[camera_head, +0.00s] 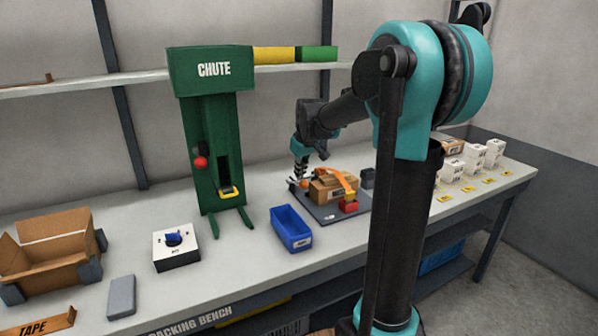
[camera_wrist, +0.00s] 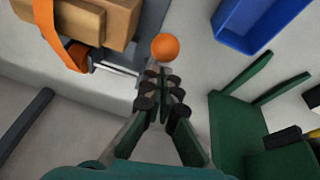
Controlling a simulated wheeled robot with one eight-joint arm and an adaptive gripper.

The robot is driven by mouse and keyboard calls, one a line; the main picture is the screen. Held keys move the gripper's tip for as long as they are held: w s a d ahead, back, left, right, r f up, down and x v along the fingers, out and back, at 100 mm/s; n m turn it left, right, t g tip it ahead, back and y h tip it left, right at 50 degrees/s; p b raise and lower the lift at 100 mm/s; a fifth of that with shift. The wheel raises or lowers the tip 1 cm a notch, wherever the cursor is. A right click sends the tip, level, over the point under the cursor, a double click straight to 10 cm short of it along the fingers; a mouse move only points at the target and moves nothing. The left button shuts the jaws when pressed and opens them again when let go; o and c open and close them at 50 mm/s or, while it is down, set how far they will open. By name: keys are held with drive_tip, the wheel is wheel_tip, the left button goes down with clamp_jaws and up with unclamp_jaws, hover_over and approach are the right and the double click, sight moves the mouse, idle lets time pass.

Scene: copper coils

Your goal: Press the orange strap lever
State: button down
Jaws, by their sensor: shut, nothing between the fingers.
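The orange strap lever shows as an orange ball knob (camera_wrist: 165,47) in the wrist view, just beyond my fingertips. A pale metal bar (camera_wrist: 115,69) lies to its left, by the strapped box. In the head view the small orange knob (camera_head: 304,184) is at the left end of the dark strapping plate (camera_head: 325,214). An orange strap (camera_head: 346,181) runs over a cardboard box (camera_head: 326,193) on that plate. My gripper (camera_head: 301,176) points down over the knob, its fingers together and empty; it also shows in the wrist view (camera_wrist: 164,88). I cannot tell whether it touches the knob.
A blue bin (camera_head: 291,231) stands just left of the plate. The green chute (camera_head: 213,150) stands farther left. White boxes (camera_head: 452,170) stand at the right; an open carton (camera_head: 50,250) is far left.

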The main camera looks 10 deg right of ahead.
sight(304, 184)
drive_tip(key=shift+s+d+f+t+y, duration=0.15)
drive_tip(key=shift+s+f+t, duration=0.25)
drive_tip(key=shift+f+t, duration=0.2)
drive_tip(key=shift+s+d+f+t+y, duration=0.1)
drive_tip(key=shift+s+f+t+y, duration=0.1)
drive_tip(key=shift+s+f+t, duration=0.35)
drive_tip(key=shift+s+d+f+t+y, duration=0.2)
drive_tip(key=shift+f+t, duration=0.25)
drive_tip(key=shift+f, duration=0.35)
drive_tip(key=shift+s+f, duration=0.2)
drive_tip(key=shift+f, duration=0.45)
drive_tip(key=shift+s+f, duration=0.2)
drive_tip(key=shift+w+r, duration=0.2)
drive_tip(key=r, duration=0.1)
drive_tip(key=w+r, duration=0.1)
drive_tip(key=a+r, duration=0.1)
drive_tip(key=shift+w+a+r, duration=0.1)
drive_tip(key=shift+w+r, duration=0.15)
drive_tip(key=shift+r, duration=0.05)
drive_tip(key=v, duration=0.9)
drive_tip(key=shift+s, duration=0.45)
